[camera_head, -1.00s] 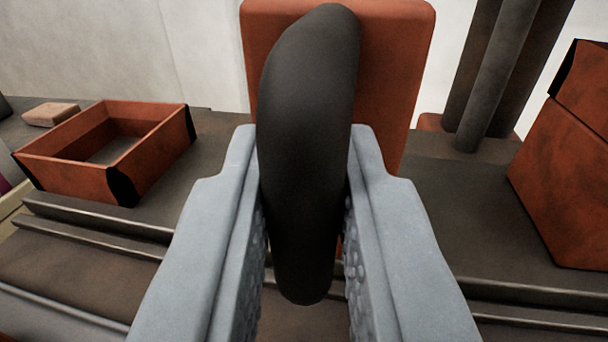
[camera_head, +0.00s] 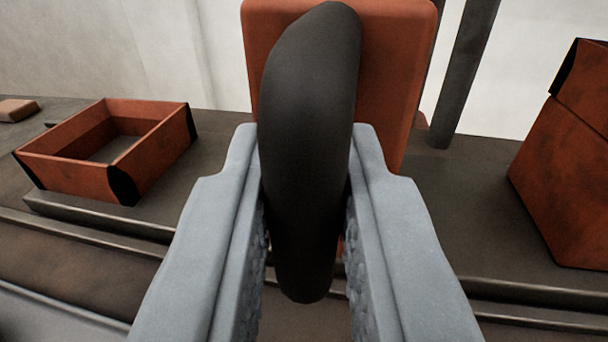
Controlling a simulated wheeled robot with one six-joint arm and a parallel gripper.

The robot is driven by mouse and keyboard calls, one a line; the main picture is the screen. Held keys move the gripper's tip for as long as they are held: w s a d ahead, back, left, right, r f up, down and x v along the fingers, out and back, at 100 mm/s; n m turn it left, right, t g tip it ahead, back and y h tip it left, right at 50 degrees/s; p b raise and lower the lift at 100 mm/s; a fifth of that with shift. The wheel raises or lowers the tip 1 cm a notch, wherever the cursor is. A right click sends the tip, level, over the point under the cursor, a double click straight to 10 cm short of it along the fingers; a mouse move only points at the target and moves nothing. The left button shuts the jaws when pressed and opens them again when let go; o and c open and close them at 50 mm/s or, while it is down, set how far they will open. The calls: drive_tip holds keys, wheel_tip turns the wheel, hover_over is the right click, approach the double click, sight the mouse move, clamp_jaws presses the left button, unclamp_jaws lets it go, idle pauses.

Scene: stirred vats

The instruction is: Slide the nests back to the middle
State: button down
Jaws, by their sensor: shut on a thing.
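A black rounded handle (camera_head: 310,150) stands upright in the middle of the view, in front of a rust-red block (camera_head: 395,70). My gripper (camera_head: 305,165) is shut on this handle, one grey finger on each side. An open rust-red box (camera_head: 65,172) with black corners, perhaps one of the nests, is at the left. A taller rust-red box (camera_head: 565,185) is partly in view at the right; its inside is hidden. How the handle joins the block is hidden behind the handle and fingers.
Dark stepped rails (camera_head: 100,225) run across below the boxes. A small tan block (camera_head: 18,109) lies at the far left. A dark post (camera_head: 465,75) stands behind, right of the middle, before a pale wall (camera_head: 130,50).

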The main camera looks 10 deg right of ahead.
drive_tip(key=shift+s+d, duration=0.3)
drive_tip(key=shift+d, duration=0.5)
drive_tip(key=shift+s+d, duration=0.3)
drive_tip(key=shift+d, duration=0.5)
drive_tip(key=shift+s+d, duration=0.3)
drive_tip(key=shift+d, duration=0.5)
drive_tip(key=c, duration=1.4)
unclamp_jaws()
drive_tip(key=s+a, duration=0.2)
drive_tip(key=s, duration=1.5)
drive_tip(key=shift+a, duration=0.35)
drive_tip(key=shift+s, duration=0.1)
